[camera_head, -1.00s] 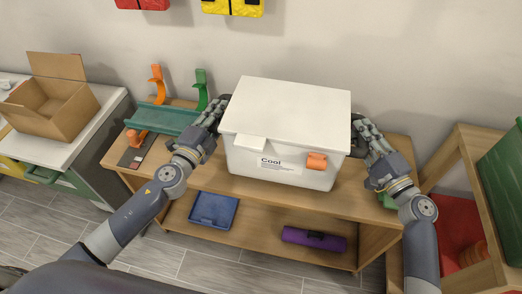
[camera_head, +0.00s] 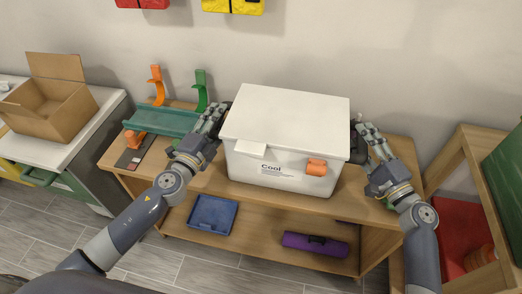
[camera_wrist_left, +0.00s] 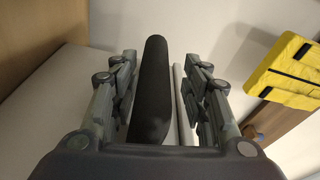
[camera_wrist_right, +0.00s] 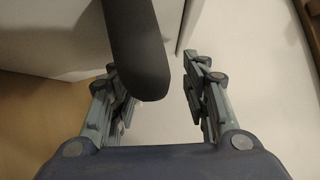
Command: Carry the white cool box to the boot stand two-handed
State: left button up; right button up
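The white cool box (camera_head: 285,130), with a "Cool" label and an orange latch, sits upright on the top of a wooden two-level stand (camera_head: 165,180), which I take as the boot stand. Dark handles stick out at its sides. My left gripper (camera_head: 212,118) is open at the left handle. In the left wrist view that handle (camera_wrist_left: 150,95) lies between the spread fingers, with a gap on the right. My right gripper (camera_head: 372,135) is open at the right handle. In the right wrist view the handle end (camera_wrist_right: 148,80) lies near the left finger, clear of the right one.
A green tray (camera_head: 165,120) with orange and green hooks stands left of the box. A blue tray (camera_head: 212,214) and a purple roll (camera_head: 315,244) lie on the lower shelf. An open carton (camera_head: 50,105) is on the left counter. A wooden rack (camera_head: 460,160) stands close at right.

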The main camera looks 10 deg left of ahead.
pick_arm(q)
jog(key=shift+f, duration=0.15)
pick_arm(e)
jog(key=shift+w+f, duration=0.1)
jog(key=shift+w, duration=0.05)
pick_arm(q)
jog(key=shift+s, duration=0.15)
pick_arm(e)
jog(key=shift+s+d+f, duration=0.1)
jog(key=shift+s+d, duration=0.15)
jog(key=shift+s, duration=0.25)
pick_arm(q)
jog(key=v, duration=1.1)
jog(key=shift+s, duration=0.25)
pick_arm(e)
jog(key=v, duration=1.1)
pick_arm(q)
jog(key=shift+a, duration=0.1)
jog(key=o, duration=1.4)
jog(key=shift+c, duration=0.2)
